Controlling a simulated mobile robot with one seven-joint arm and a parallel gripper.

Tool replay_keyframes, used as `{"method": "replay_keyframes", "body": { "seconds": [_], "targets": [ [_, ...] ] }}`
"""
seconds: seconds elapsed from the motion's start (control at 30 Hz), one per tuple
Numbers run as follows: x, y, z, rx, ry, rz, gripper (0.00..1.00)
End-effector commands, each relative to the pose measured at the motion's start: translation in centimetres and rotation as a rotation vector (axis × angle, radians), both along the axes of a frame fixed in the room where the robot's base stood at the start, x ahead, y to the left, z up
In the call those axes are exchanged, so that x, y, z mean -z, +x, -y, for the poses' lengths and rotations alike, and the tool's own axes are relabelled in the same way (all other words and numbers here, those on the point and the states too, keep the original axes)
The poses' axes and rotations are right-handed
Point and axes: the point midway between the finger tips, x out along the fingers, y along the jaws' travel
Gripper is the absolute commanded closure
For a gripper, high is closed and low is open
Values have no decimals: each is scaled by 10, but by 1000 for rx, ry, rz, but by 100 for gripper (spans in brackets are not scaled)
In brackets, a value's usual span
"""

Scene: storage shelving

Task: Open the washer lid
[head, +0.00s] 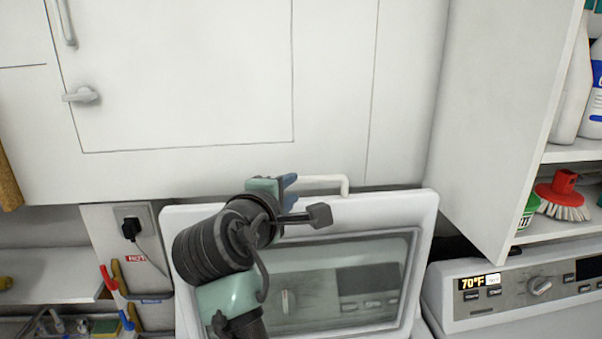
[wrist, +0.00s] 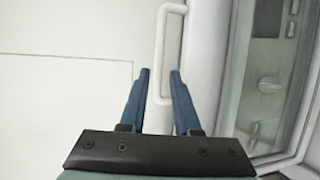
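The washer lid (head: 428,215) stands raised in the head view, a white frame around a glass window (head: 340,285). A white bar handle (head: 322,180) sticks up from its top edge. In the wrist view the handle (wrist: 161,50) runs up from between the finger tips, and the lid's frame (wrist: 208,60) is to the right. My gripper (wrist: 158,75) is open, its two blue fingers on either side of the handle's near end. In the head view my gripper (head: 290,190) is at the lid's top edge, left of the handle, partly hidden by my arm.
A white cabinet (head: 210,80) is close behind the lid. A cabinet side panel (head: 505,110) hangs at the right, beside shelves with bottles and a red brush (head: 562,190). A second machine with a control panel (head: 530,285) stands at the right. An outlet with a plug (head: 132,225) is at the left.

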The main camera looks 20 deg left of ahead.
Motion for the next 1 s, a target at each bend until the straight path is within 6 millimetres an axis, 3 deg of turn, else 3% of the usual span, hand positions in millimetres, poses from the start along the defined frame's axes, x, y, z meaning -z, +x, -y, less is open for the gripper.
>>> {"method": "replay_keyframes", "body": {
  "seconds": [0.5,0.7,1.0],
  "targets": [
    [15,76,0,-1,2,-1,69],
    [19,93,0,-1,3,2,69],
    [22,99,0,-2,6,3,69]
  ]
}}
